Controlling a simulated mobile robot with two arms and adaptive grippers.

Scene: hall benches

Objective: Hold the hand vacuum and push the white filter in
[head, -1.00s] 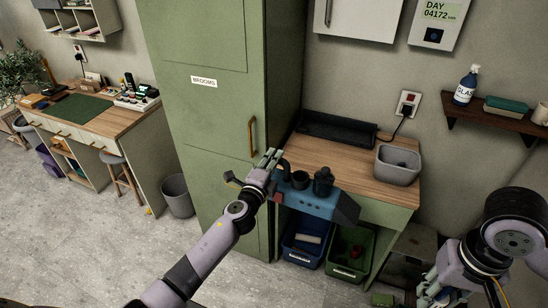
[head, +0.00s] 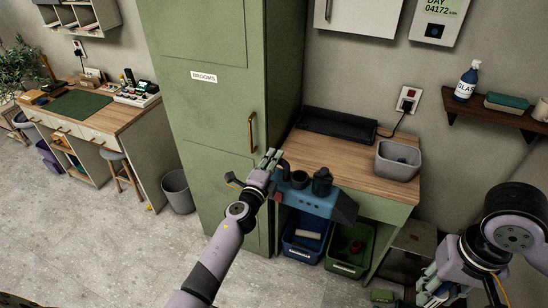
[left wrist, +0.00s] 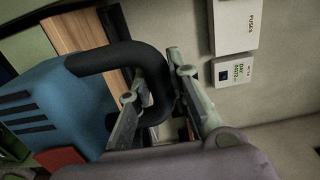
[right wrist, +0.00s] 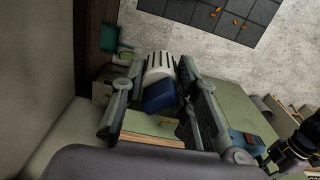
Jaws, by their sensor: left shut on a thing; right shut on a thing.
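The hand vacuum (head: 317,204) is blue with a black handle and dark upper parts, held in the air in front of the wooden bench. My left gripper (head: 268,162) is shut on its black handle (left wrist: 152,62); the blue body (left wrist: 45,105) is left of the fingers in the left wrist view. My right gripper (right wrist: 160,72) is shut on the filter, a white ribbed piece (right wrist: 160,64) with a blue end (right wrist: 160,98). In the head view the right gripper (head: 432,284) is low at the right, well apart from the vacuum; the filter is hard to make out there.
The wooden bench (head: 342,160) carries a grey bin (head: 397,163) and a black tray (head: 338,128). A blue crate (head: 303,252) and a green crate (head: 346,260) stand below it. A tall green cabinet (head: 208,125) is behind my left arm. A shelf (head: 497,114) hangs at the right.

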